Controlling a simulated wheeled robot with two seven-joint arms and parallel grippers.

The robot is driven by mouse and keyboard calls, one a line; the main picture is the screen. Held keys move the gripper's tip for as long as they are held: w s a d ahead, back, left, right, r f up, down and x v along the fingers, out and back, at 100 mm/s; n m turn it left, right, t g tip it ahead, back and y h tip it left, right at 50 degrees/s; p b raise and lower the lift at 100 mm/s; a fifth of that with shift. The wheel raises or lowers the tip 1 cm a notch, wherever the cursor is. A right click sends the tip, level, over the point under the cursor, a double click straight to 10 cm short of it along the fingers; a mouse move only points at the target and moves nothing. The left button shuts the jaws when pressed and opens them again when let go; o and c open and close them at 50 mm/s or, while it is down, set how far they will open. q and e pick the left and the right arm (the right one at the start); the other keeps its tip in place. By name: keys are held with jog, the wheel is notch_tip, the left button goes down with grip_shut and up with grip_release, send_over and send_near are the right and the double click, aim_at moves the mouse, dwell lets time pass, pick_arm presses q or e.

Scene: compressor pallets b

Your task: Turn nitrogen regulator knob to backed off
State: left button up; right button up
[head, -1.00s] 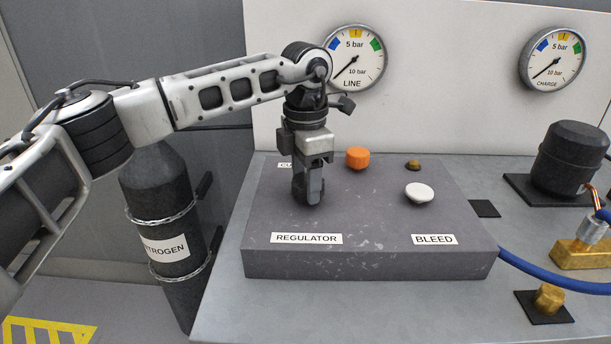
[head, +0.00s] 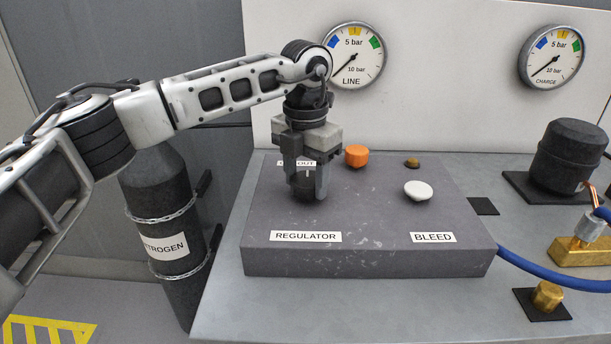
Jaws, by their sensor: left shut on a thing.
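The regulator knob (head: 307,187) is a dark knob on the grey block, behind the REGULATOR label (head: 306,236). My left gripper (head: 308,192) points straight down over it and is shut on it, one finger on each side. The fingers hide most of the knob, so its pointer setting cannot be read. The nitrogen cylinder (head: 160,205) stands at the left, strapped by chains. The LINE gauge (head: 354,56) has its needle at the lower left. My right gripper is not in view.
An orange knob (head: 356,156), a small brass fitting (head: 412,162) and the white BLEED knob (head: 417,190) stand on the block (head: 370,262). A black compressor (head: 570,155), brass fittings and a blue hose (head: 545,275) are at the right. The CHARGE gauge (head: 552,57) hangs behind.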

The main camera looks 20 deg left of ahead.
aim_at(305, 179)
pick_arm(q)
jog(key=o, duration=1)
jog(key=shift+c, duration=0.2)
notch_tip(305, 179, up, 16)
jog(key=shift+p, duration=0.3)
